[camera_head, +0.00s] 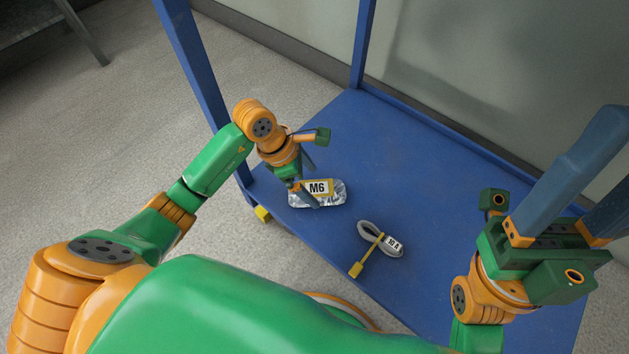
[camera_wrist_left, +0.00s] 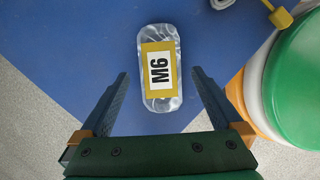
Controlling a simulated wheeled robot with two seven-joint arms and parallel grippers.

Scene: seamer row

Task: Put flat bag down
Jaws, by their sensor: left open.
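The flat bag (camera_head: 329,199) is a clear, shiny pouch with a yellow-edged label reading M6. It lies flat on the blue shelf (camera_head: 400,165), near its left front edge. My left gripper (camera_head: 313,187) is open just above the bag, and one finger covers part of it in the head view. In the left wrist view the bag (camera_wrist_left: 148,100) shows between the two spread fingers, with a gap on each side. My right gripper (camera_head: 592,195) is at the right, its fingers apart and nothing seen between them; one fingertip is cut off by the frame.
A blue post (camera_head: 195,70) rises at the shelf's left corner, another (camera_head: 362,45) behind. The shelf's middle and back are clear.

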